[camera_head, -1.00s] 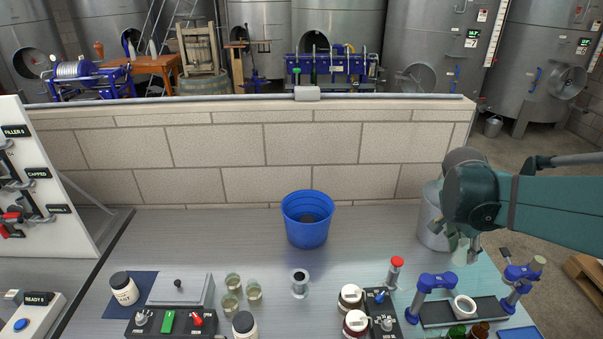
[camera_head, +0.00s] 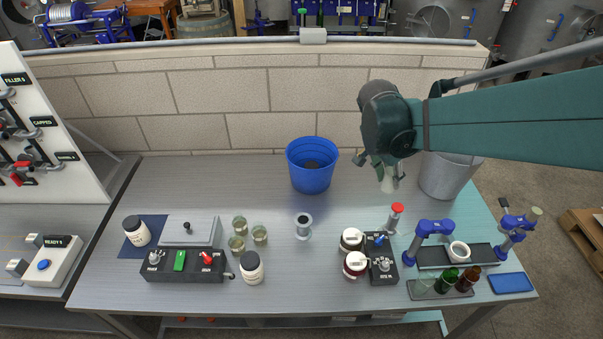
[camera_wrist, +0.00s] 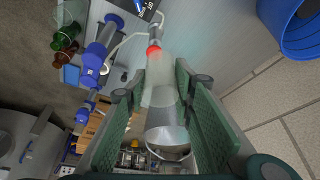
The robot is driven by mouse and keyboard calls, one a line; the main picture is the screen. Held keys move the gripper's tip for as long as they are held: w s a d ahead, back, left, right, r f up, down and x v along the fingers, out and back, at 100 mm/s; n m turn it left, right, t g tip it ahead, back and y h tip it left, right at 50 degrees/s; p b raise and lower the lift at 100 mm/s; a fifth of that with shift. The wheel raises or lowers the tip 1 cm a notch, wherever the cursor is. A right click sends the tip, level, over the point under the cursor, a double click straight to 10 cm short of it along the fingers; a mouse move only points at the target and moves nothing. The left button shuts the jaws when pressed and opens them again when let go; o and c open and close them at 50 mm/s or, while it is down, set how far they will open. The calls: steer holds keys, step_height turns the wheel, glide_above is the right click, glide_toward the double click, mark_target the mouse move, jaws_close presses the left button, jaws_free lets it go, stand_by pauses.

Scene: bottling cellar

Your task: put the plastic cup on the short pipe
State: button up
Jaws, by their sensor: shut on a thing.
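The clear plastic cup (camera_head: 389,184) is between the fingers of my gripper (camera_head: 384,172), held in the air above the right part of the bench. In the wrist view the see-through cup (camera_wrist: 160,90) sits between the green finger pads, and the gripper is shut on it. The short pipe (camera_head: 303,226) is a small grey flanged piece with a dark open top. It stands upright on the bench, in front of and to the left of my gripper in the head view, well apart from the cup. Nothing sits on it.
A blue bucket (camera_head: 312,176) stands behind the pipe. A red-topped cylinder (camera_head: 395,215), lidded jars (camera_head: 355,264) and a blue clamp stand (camera_head: 430,236) are right. A grey bucket (camera_head: 446,180) is far right.

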steer(key=w+a+n+t+p, duration=0.1)
steer(key=a+n+p, duration=0.15)
steer(key=a, duration=2.25)
steer(key=shift+n+y, duration=0.3)
steer(key=shift+n, duration=0.15)
steer(key=shift+f+b, duration=0.35)
steer(key=shift+f, duration=2.45)
glide_toward(307, 216)
steer(key=shift+w+d+r+b, duration=0.2)
steer(key=shift+w+d+b, duration=0.15)
steer(key=shift+w+d, duration=0.25)
steer(key=shift+f, duration=2.1)
steer(key=shift+f+b, duration=0.15)
steer(key=shift+b, duration=0.25)
